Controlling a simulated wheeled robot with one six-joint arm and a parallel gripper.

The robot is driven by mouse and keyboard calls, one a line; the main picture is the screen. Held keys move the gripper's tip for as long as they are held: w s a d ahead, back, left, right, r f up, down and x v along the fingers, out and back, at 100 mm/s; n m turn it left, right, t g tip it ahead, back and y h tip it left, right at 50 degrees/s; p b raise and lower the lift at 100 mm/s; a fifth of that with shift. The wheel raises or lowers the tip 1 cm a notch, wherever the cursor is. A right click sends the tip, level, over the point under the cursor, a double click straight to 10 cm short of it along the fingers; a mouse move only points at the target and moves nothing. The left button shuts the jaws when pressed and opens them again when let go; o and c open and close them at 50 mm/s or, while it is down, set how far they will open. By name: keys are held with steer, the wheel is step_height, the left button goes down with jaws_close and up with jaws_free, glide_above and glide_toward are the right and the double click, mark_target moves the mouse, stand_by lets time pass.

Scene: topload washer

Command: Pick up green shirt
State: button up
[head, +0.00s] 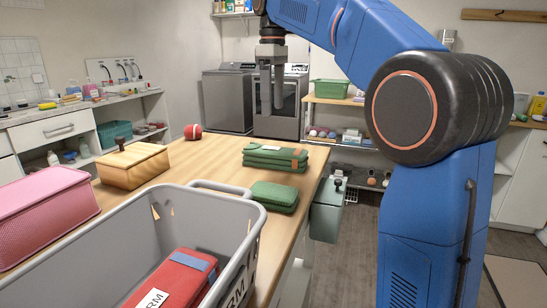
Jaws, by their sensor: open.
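Two green folded cloth pieces lie on the wooden table. The farther green folded stack (275,156) is larger, darker and has an orange patch at its right end. The nearer green folded piece (274,196) is smaller and plain, close to the table's right edge. I cannot tell for sure which is the green shirt. My gripper (272,108) points down, open and empty, and appears above the far end of the table. It is apart from both green pieces; its exact distance from them is unclear.
A grey basket (120,255) with a red folded cloth (177,283) stands in front. A wooden box (133,165), a pink box (38,205) and a red ball (193,131) are to the left. Washers (228,98) stand behind. The table middle is clear.

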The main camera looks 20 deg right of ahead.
glide_toward(275, 148)
steer(key=f, duration=0.5)
steer(key=shift+w+a+f, duration=0.1)
steer(key=shift+w+a, duration=0.1)
steer(key=f, duration=0.4)
steer(key=shift+s+d, duration=0.2)
steer(key=shift+s, duration=0.1)
steer(key=shift+f, duration=0.75)
steer(key=c, duration=1.2)
steer(key=shift+r, duration=0.1)
